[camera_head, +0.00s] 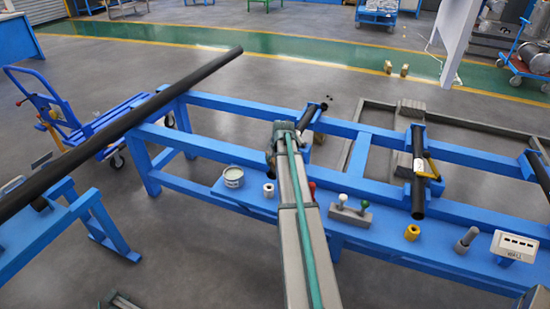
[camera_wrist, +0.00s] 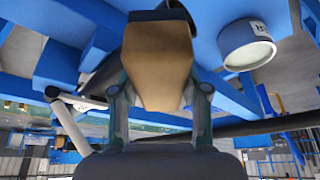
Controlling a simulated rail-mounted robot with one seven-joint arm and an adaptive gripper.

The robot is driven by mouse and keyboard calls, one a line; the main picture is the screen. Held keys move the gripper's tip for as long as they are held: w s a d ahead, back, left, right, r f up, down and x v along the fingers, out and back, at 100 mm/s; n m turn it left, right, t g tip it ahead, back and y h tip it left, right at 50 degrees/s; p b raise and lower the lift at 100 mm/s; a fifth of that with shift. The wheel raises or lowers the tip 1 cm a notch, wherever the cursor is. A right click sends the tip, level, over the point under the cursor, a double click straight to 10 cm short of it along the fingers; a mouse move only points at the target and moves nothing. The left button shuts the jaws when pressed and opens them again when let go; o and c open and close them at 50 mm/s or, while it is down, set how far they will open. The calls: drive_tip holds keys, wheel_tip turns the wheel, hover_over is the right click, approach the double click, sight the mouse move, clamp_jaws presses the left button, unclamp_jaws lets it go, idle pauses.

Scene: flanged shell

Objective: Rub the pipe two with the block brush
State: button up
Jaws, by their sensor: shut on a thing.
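My gripper (camera_wrist: 160,100) is shut on a tan block with a dark upper part, which looks like the block brush (camera_wrist: 157,65), in the wrist view. In the head view my gripper (camera_head: 273,150) is beside a short black pipe (camera_head: 308,118) on the blue frame, mostly hidden by my arm. Whether the brush touches this pipe cannot be told. Other black pipes are a middle one (camera_head: 418,175), one at the right edge (camera_head: 538,172) and a long one (camera_head: 130,120) at the left. No label shows which is pipe two.
The blue bench (camera_head: 375,205) carries a white can (camera_head: 233,177), also in the wrist view (camera_wrist: 247,45), a small roll (camera_head: 268,190), a yellow cylinder (camera_head: 411,232), a grey fitting (camera_head: 467,239) and a white box (camera_head: 513,247). A yellow piece (camera_head: 430,170) is at the middle pipe.

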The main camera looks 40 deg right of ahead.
drive_tip(key=shift+s+a, duration=0.5)
drive_tip(key=shift+a, duration=0.3)
drive_tip(key=shift+w+d, duration=0.6)
drive_tip(key=shift+d, duration=0.2)
drive_tip(key=shift+w+d, duration=0.4)
drive_tip(key=shift+d, duration=0.4)
drive_tip(key=shift+w+d, duration=0.4)
drive_tip(key=shift+d, duration=0.35)
drive_tip(key=shift+w+d, duration=0.4)
drive_tip(key=shift+d, duration=0.4)
wheel_tip(320, 180, up, 8)
drive_tip(key=p, duration=0.4)
drive_tip(key=shift+a+r, duration=0.1)
drive_tip(key=shift+a, duration=0.05)
